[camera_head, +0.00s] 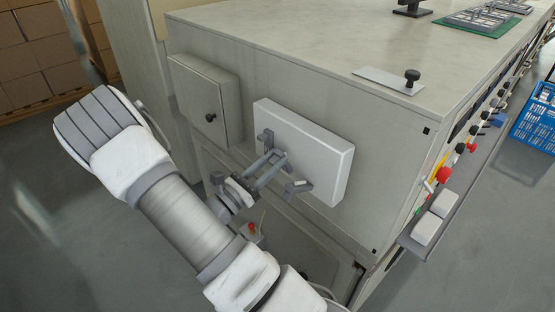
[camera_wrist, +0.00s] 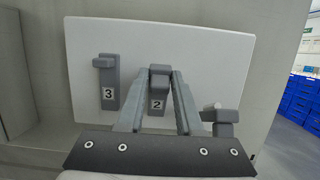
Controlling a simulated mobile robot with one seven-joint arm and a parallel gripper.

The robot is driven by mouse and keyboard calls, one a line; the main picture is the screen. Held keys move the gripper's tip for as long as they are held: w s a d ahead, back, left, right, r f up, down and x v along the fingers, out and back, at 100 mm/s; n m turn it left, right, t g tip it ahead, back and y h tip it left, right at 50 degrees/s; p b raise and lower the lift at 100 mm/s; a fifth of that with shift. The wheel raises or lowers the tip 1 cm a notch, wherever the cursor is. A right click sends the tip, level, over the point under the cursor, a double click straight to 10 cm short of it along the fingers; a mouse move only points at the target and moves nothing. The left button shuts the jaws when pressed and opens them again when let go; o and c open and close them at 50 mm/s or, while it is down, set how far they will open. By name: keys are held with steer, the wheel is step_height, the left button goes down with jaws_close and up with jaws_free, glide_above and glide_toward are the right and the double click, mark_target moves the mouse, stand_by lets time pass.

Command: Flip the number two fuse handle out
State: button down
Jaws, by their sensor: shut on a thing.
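The white fuse panel (camera_head: 318,150) is on the side of a grey cabinet; it fills much of the wrist view (camera_wrist: 215,55). The grey handle numbered two (camera_wrist: 157,92) sits between my finger ends, upright against the panel as far as I can see. My gripper (camera_wrist: 158,78) is shut on it near its top; in the head view my gripper (camera_head: 278,157) reaches the panel's front and hides most of this handle. The handle numbered three (camera_wrist: 109,80) stands upright to its left, clear of my fingers. A further handle (camera_wrist: 224,118) at right seems to stick out; its number is hidden.
A small grey door box (camera_head: 207,100) with a black knob is left of the panel. The cabinet top carries a plate with a black knob (camera_head: 411,78). Buttons and a shelf with white blocks (camera_head: 427,228) line the right side. Blue crates (camera_head: 537,117) stand beyond.

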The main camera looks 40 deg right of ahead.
steer(key=shift+h, duration=0.7)
steer(key=shift+s+a+f+b, duration=0.15)
steer(key=shift+a+f, duration=0.25)
steer(key=shift+f, duration=0.5)
steer(key=shift+w+a+f+b, duration=0.1)
steer(key=shift+a+f, duration=0.3)
steer(key=shift+f, duration=0.45)
steer(key=shift+s+a+f+b, duration=0.15)
steer(key=shift+a+f, duration=0.25)
steer(key=shift+f, duration=0.5)
steer(key=c, duration=0.7)
jaws_free()
steer(key=shift+d+f, duration=0.1)
steer(key=shift+d, duration=0.05)
steer(key=shift+w, duration=0.1)
